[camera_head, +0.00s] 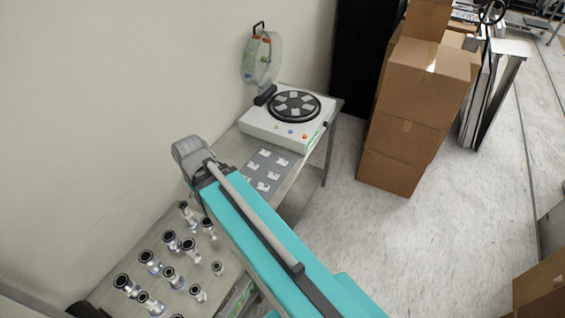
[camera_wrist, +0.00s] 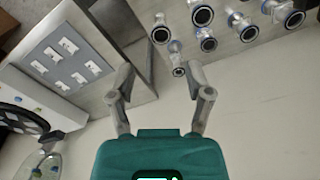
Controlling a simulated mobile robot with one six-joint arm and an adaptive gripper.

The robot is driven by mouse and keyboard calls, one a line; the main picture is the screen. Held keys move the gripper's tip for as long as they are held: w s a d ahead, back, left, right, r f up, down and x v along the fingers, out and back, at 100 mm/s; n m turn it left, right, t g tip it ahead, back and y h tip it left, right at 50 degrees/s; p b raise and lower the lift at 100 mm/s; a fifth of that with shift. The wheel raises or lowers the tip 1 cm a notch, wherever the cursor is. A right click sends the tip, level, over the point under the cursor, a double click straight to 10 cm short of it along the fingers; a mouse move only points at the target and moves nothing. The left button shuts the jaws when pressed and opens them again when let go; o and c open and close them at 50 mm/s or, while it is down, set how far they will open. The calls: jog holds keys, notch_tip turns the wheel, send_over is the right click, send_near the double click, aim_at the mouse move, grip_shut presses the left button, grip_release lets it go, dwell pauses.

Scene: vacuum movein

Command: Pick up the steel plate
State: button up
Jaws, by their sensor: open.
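A flat grey plate (camera_head: 249,177) with several small light square pieces lies on the bench, partly covered by my arm in the head view. It also shows in the wrist view (camera_wrist: 88,75), at the upper left, beside the fingers. I cannot tell whether the grey sheet or one of the small pieces is the steel plate. My gripper (camera_wrist: 161,78) is open and empty, its two fingers spread apart. It is to the right of the plate in the wrist view, with metal fittings ahead of it.
A white machine (camera_head: 284,127) with a round black disc and a clear raised cover stands behind the plate. Several metal fittings (camera_head: 172,277) stand on the bench in front. A wall borders the bench at left. Stacked cardboard boxes (camera_head: 408,115) stand on the floor at right.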

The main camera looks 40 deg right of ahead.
aim_at(279, 159)
jog(key=w+d+f+m+t+y+b, duration=0.2)
jog(key=w+d+f+m+y+b, duration=0.15)
jog(key=d+f+m+b, duration=0.45)
jog(key=w+d+f+m+t+y+b, duration=0.25)
jog(key=w+d+f+m+b, duration=0.3)
jog(key=d+m+b, duration=0.35)
jog(key=d+f+m+t+b, duration=0.1)
jog(key=d+m+b, duration=0.1)
jog(key=d, duration=0.3)
jog(key=d+f+m+t+b, duration=0.2)
jog(key=d+m+b, duration=0.1)
jog(key=d, duration=0.3)
jog(key=d+f+m+t+b, duration=0.2)
jog(key=d+m+b, duration=0.1)
jog(key=d, duration=0.3)
jog(key=shift+s+f+h+b, duration=0.1)
jog(key=shift+s+h+b, duration=0.1)
jog(key=shift+h+b, duration=0.3)
jog(key=s+d+m+t+b, duration=0.1)
jog(key=d+m+b, duration=0.1)
jog(key=d, duration=0.4)
jog(key=s+d+f+m+t+h+b, duration=0.1)
jog(key=s+d+m+t+b, duration=0.1)
jog(key=d+m, duration=0.3)
jog(key=shift+s+d+f+b, duration=0.3)
jog(key=shift+d+b, duration=0.2)
jog(key=shift+b, duration=0.25)
jog(key=shift+w+f, duration=0.1)
